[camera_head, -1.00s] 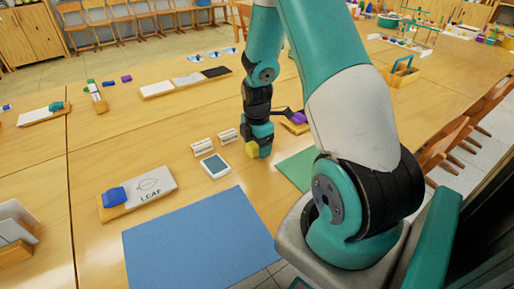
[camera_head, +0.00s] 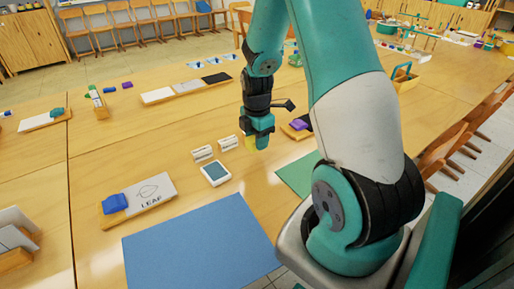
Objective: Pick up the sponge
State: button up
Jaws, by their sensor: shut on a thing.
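A small yellow sponge (camera_head: 247,144) shows at the lower end of my gripper (camera_head: 256,139), partly hidden by the teal fingers. My gripper points down over the wooden table (camera_head: 190,130) and is shut on the sponge. The sponge appears a little above the tabletop, behind the small white-framed tablet-like item (camera_head: 215,172). The far side of the sponge and the exact finger contact are hidden.
Two small white blocks (camera_head: 203,153) stand left of the gripper. A blue mat (camera_head: 200,245), a green mat (camera_head: 298,175) and a LEAF board with a blue item (camera_head: 115,204) lie nearer. A purple item (camera_head: 300,124) lies to the right.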

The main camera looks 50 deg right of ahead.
notch_tip(320, 180, up, 15)
jog(key=p, duration=0.1)
jog(key=shift+r, duration=0.2)
jog(key=o, duration=0.4)
jog(key=shift+c, duration=1.3)
jog(key=shift+f, duration=0.1)
